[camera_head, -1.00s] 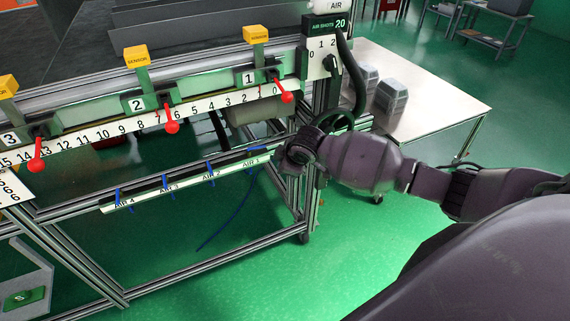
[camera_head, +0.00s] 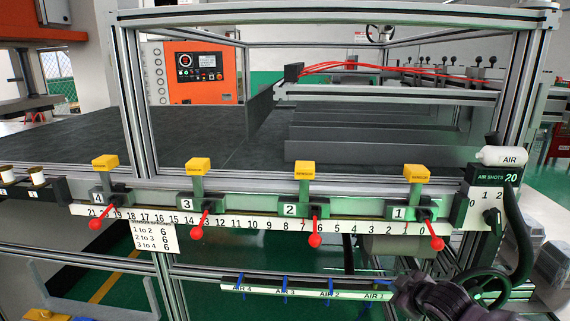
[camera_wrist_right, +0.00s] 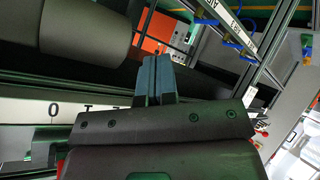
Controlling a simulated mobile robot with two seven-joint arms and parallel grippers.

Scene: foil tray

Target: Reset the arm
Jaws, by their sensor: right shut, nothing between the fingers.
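My right arm (camera_head: 440,300) shows at the bottom right of the head view, low in front of the machine's front frame, near the right end of the AIR label strip. Its gripper's fingers are not clear there. In the right wrist view the blue-grey fingers of my right gripper (camera_wrist_right: 153,78) are together, with nothing between them. A grey cylinder (camera_wrist_right: 85,28) lies to the upper left of the fingers, and the AIR label strip (camera_wrist_right: 228,22) to the upper right. My left arm and gripper are in neither view.
A numbered rail (camera_head: 262,224) carries several yellow sensors (camera_head: 305,168) and red-knobbed levers (camera_head: 315,240). The AIR strip (camera_head: 308,290) with blue hooks hangs below it. An AIR SHOTS box (camera_head: 490,180) and dark hose (camera_head: 517,225) stand at the right. An orange control panel (camera_head: 197,75) is behind.

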